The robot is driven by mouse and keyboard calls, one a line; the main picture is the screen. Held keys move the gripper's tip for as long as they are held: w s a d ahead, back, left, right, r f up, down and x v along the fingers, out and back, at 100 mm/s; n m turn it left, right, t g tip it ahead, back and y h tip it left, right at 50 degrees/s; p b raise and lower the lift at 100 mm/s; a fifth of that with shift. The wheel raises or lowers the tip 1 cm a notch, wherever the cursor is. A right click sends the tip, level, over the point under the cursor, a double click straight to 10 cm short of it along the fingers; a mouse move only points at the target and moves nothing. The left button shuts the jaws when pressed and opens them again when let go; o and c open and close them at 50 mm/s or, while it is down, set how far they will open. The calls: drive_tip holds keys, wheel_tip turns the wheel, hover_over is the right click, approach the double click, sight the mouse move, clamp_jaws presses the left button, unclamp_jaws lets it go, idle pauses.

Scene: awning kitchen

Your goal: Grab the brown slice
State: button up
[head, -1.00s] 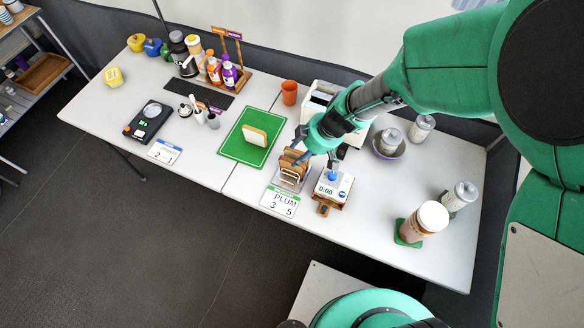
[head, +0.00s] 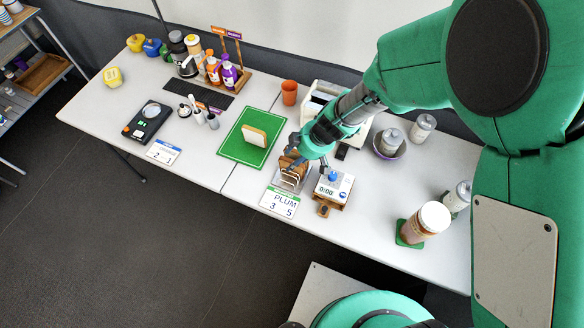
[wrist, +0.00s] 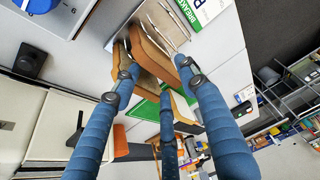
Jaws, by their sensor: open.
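In the wrist view, a brown slice (wrist: 155,52) and the wire rack (wrist: 162,22) show at the top middle. My gripper (head: 300,156) is at the rack, close over the slices. In the wrist view, my gripper (wrist: 158,75) is open, with blue fingers on either side of the slices. The fingertips overlap the slices in view, and I cannot tell whether they touch. The fingers partly hide the slices.
A pale slice (head: 255,135) stands on a green board (head: 232,146) left of the rack. A timer device (head: 332,187) is close right of the rack. A white toaster-like box (head: 314,98) stands behind.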

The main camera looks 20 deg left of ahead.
drive_tip(key=shift+x, duration=1.3)
drive_tip(key=c, duration=1)
